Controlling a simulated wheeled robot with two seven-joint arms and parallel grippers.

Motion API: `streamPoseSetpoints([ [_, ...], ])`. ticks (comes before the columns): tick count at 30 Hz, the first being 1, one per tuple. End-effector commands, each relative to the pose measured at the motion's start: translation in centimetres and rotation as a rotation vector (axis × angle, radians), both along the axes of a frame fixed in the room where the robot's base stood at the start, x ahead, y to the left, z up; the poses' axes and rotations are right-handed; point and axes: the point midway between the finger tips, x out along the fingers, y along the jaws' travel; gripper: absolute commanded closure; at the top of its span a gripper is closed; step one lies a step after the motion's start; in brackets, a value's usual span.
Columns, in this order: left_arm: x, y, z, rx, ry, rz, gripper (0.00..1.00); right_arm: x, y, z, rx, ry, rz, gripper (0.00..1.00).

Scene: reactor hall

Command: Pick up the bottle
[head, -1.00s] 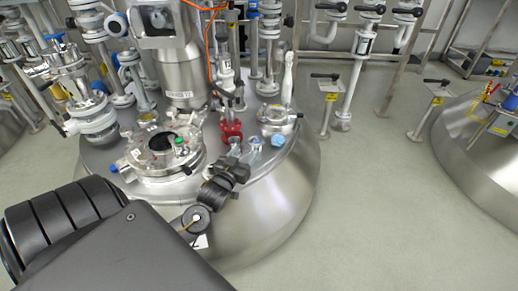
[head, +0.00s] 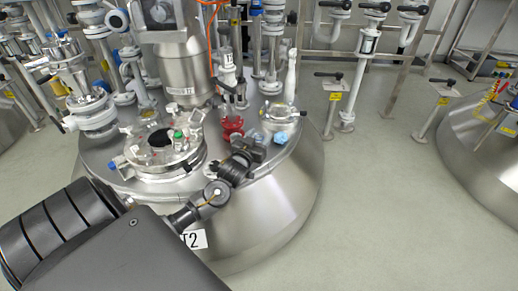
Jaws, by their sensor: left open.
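My left gripper (head: 250,150) reaches in from the lower left over the lid of the steel reactor (head: 290,190). Its dark jaws are open and small in the view. Just beyond its tips, on the lid, is a small pale blue item (head: 280,137), which may be the bottle's cap; the bottle's body is not clear. The gripper tips hide part of this spot, and I cannot tell whether they touch anything. My right gripper is not in view.
A red valve part (head: 231,127) stands just left of the gripper tips. An open round manway (head: 160,145) is further left, and a white upright fitting (head: 291,75) stands behind. Pipes crowd the back. Grey floor (head: 375,200) to the right is clear.

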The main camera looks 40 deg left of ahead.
Motion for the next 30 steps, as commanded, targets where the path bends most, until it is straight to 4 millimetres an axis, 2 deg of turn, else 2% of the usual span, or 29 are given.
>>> streamPoseSetpoints([
  [4,0.0,0.0,0.0,0.0,0.0,0.0,0.48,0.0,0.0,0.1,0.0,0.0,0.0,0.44],
  [12,0.0,0.0,0.0,0.0,0.0,0.0,0.83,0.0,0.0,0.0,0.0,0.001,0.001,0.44],
  [15,0.0,0.0,0.1,0.0,-0.001,0.0,0.93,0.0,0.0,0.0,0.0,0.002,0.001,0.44],
  [25,0.0,0.0,0.7,0.0,-0.001,0.001,0.93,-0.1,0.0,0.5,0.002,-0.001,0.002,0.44],
  [28,0.0,0.0,1.9,0.0,-0.002,0.001,0.93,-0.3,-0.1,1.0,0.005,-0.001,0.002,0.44],
  [30,0.0,0.0,3.2,0.0,-0.004,0.001,0.93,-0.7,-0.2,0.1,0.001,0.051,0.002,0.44],
])
